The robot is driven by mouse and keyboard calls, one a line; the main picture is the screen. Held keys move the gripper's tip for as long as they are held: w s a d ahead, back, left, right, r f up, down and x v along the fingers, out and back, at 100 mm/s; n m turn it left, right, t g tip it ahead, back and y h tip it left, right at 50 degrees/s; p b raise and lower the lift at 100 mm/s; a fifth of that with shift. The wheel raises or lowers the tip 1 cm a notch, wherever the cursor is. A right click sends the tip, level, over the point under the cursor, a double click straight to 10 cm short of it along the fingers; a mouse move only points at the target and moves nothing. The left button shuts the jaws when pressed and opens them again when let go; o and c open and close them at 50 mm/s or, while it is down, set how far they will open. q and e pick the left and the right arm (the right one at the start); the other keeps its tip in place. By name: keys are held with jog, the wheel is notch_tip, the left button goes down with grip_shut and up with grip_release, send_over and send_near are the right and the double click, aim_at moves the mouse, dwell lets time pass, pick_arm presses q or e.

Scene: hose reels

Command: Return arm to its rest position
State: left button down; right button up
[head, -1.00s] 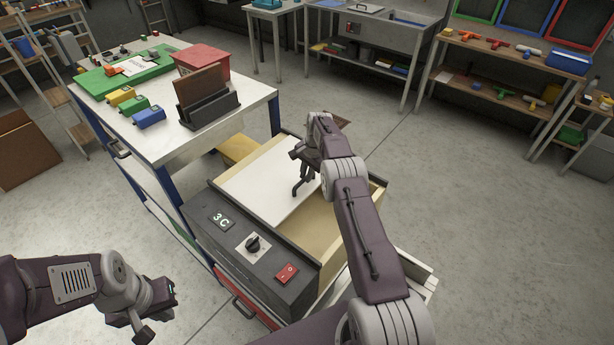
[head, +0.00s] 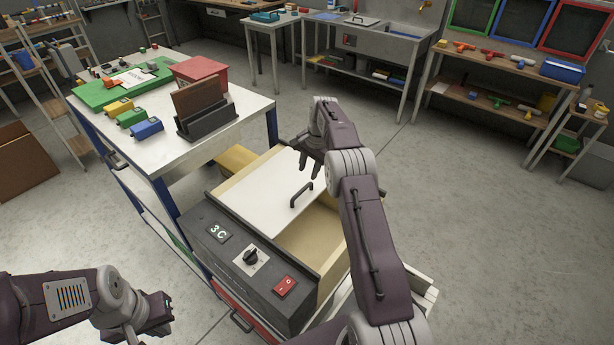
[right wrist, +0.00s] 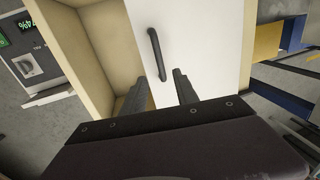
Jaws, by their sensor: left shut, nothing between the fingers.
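My right arm reaches over an open drawer, and its gripper (head: 309,168) hangs above the drawer's white lid (head: 258,188). In the right wrist view the two fingers of this gripper (right wrist: 158,85) stand apart with nothing held. The dark lid handle (head: 301,195) lies clear of the fingers; it also shows in the right wrist view (right wrist: 157,54), beyond the fingertips. The lid covers part of the wooden drawer (head: 309,234). My left gripper (head: 168,308) is shut and empty at the lower left, over the floor.
The drawer's dark front panel (head: 215,250) carries a 3C display, a knob and a red switch. The white-topped cabinet (head: 165,148) beside it bears a red box, a dark holder and coloured blocks. Open floor (head: 480,220) lies to the right.

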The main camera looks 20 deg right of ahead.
dwell(0.4)
jog(key=a+r+n+t, duration=0.1)
jog(key=a+r, duration=0.5)
jog(key=r, duration=0.4)
jog(key=s+a+r+n, duration=0.2)
jog(key=s+a, duration=0.4)
jog(key=s, duration=0.3)
jog(key=s+f+n+g, duration=0.1)
jog(key=s+f+n, duration=0.3)
jog(key=s, duration=0.7)
jog(key=s+a+f+n, duration=0.1)
jog(key=s+f+n, duration=0.4)
jog(key=s+f, duration=0.3)
jog(key=s, duration=0.4)
jog(key=shift+g+h, duration=0.4)
jog(key=shift+s+r, duration=0.1)
